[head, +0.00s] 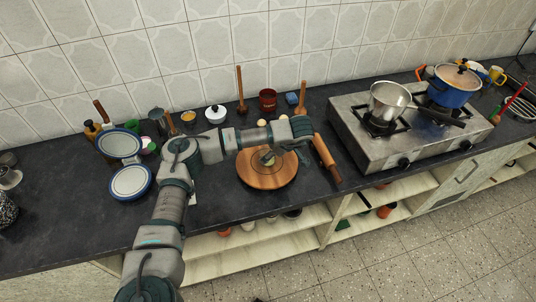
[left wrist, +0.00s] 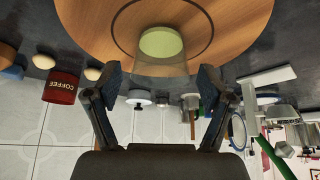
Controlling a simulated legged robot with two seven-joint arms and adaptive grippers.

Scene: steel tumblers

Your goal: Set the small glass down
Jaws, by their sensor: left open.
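The small glass (left wrist: 160,45) is clear, with a pale green disc showing in it. In the left wrist view it is at top centre, over the round wooden board (left wrist: 90,20). In the head view the glass (head: 268,159) shows on the board (head: 262,180), partly behind my arm. My left gripper (left wrist: 161,76) is open, its two fingertips apart on either side of the glass's near edge, with a gap on each side. In the head view the gripper end (head: 302,138) is over the board's right side, its fingers hard to make out. My right gripper is out of view.
A rolling pin (head: 326,158) lies right of the board, and a steel stove (head: 400,135) with pots stands beyond it. Blue-rimmed plates (head: 131,182) are at left. A red coffee tin (left wrist: 62,87) and bottles line the wall.

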